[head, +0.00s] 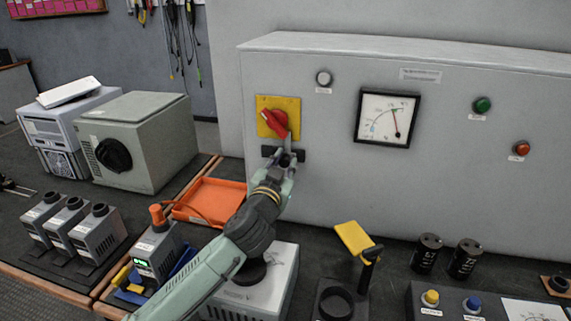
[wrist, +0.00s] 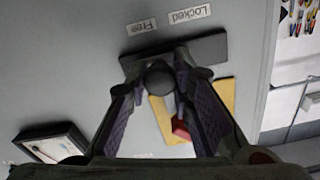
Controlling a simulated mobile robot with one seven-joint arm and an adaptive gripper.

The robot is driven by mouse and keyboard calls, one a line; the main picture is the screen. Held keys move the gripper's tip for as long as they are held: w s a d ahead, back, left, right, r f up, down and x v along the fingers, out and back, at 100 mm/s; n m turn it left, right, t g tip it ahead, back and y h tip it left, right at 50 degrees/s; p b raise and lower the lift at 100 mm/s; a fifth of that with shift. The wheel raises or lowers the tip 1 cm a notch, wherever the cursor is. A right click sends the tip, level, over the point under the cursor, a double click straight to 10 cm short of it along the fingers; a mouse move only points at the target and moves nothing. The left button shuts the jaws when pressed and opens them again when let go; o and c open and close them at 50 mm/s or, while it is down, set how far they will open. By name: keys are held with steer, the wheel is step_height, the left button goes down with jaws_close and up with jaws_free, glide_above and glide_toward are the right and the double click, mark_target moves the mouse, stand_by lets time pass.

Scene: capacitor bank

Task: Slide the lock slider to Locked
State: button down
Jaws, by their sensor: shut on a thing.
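The lock slider's dark track (head: 298,155) is a short horizontal bar on the grey cabinet front, below the yellow plate (head: 293,104) with its red rotary handle (head: 274,122). In the wrist view, which is roughly upside down, the track (wrist: 208,48) lies beside the "Free" label (wrist: 141,26) and "Locked" label (wrist: 190,14). The round dark slider knob (wrist: 160,79) is between my fingers, toward the Free side of the track. My gripper (head: 285,161) is shut on this knob. In the head view my fingers hide the knob.
A dial gauge (head: 387,118) is on the cabinet, right of my gripper. An orange tray (head: 208,199) lies on the bench to its left. A white-topped box (head: 275,290), a yellow flag-like plate (head: 354,238) and two black capacitors (head: 427,253) stand below and right.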

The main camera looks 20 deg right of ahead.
steer(key=w+a, duration=0.1)
steer(key=a, duration=0.1)
steer(key=shift+w+a, duration=0.35)
steer(key=shift+w, duration=0.05)
steer(key=c, duration=1.4)
jaws_free()
steer(key=v, duration=1.2)
